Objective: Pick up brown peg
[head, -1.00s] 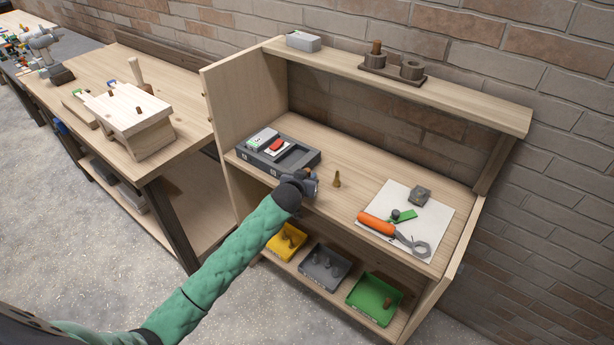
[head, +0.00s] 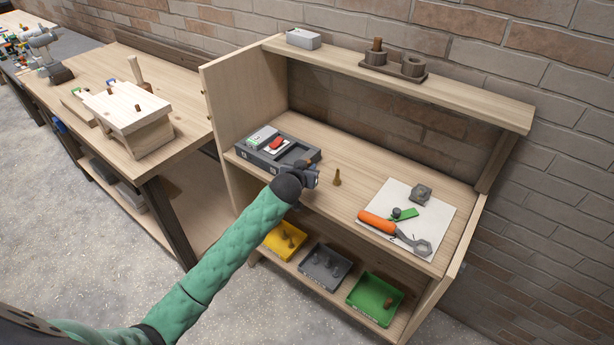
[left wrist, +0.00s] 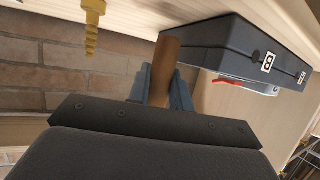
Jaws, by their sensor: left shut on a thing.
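My left gripper (head: 305,174) is over the middle shelf of the wooden unit, just right of the dark grey tray. It is shut on the brown peg, a plain round wooden cylinder. In the left wrist view the peg (left wrist: 168,68) stands out between the bluish finger pads of the gripper (left wrist: 160,88). In the head view the gripper mostly hides the peg. My right gripper is not in view.
The dark tray (head: 252,157) is close beside the gripper. A brass screw (head: 337,178) stands to its right. A white sheet (head: 446,212) holds an orange-handled tool. Yellow, grey and green bins are below. Another brown peg (head: 376,45) stands on the top shelf.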

